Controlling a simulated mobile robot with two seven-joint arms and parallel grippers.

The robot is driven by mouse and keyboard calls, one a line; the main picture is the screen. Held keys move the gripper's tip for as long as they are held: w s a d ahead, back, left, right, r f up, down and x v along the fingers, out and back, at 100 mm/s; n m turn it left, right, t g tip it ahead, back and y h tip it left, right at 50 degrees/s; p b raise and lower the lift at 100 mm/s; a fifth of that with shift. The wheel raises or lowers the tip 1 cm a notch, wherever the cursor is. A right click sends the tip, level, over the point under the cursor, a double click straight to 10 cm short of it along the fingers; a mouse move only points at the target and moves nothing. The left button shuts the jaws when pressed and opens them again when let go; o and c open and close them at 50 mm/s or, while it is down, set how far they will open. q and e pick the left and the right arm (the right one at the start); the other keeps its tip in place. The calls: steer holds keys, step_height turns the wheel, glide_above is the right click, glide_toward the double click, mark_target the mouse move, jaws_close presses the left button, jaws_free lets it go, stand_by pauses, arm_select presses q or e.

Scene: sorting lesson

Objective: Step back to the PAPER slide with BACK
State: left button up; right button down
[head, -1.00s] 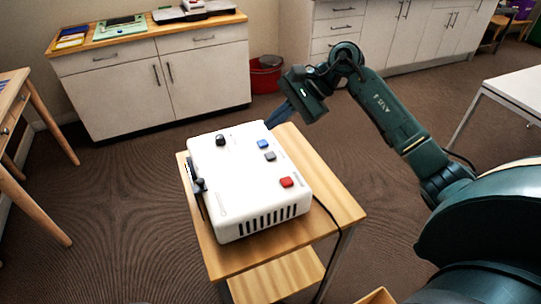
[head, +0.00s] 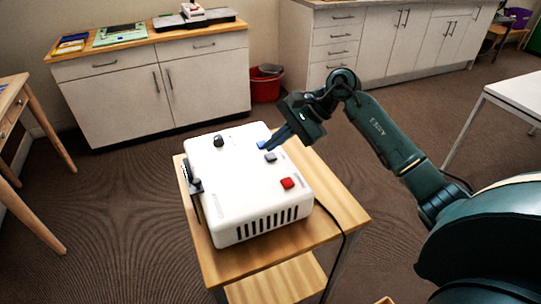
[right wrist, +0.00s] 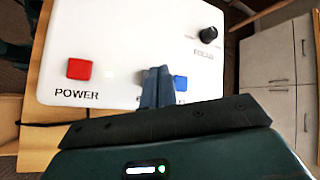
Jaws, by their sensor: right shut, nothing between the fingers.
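A white projector (head: 240,190) sits on a small wooden trolley. Its top carries a black focus knob (head: 218,141), a blue button (head: 262,145), a grey button (head: 271,156) and a red power button (head: 287,183). My right gripper (head: 266,148) is shut and empty, its fingertips at or just above the blue button; contact cannot be told. The BACK lettering cannot be read. No projected slide shows. My left gripper is out of view.
The trolley top (head: 345,205) has a narrow free strip beside the projector, where a black cable hangs down. A white cabinet (head: 150,85) with trays on top and a red bin (head: 266,88) stand behind. Carpet surrounds the trolley.

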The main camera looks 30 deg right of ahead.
stand_by(0.8)
steer(key=shift+f, duration=0.1)
stand_by(0.7)
steer(key=shift+f+b, duration=0.35)
steer(key=shift+b, duration=0.45)
steer(key=shift+f+b, duration=0.45)
steer(key=shift+b, duration=0.15)
stand_by(0.4)
steer(key=shift+r, duration=0.85)
steer(key=shift+r+p, duration=1.25)
steer(key=shift+r, duration=1.3)
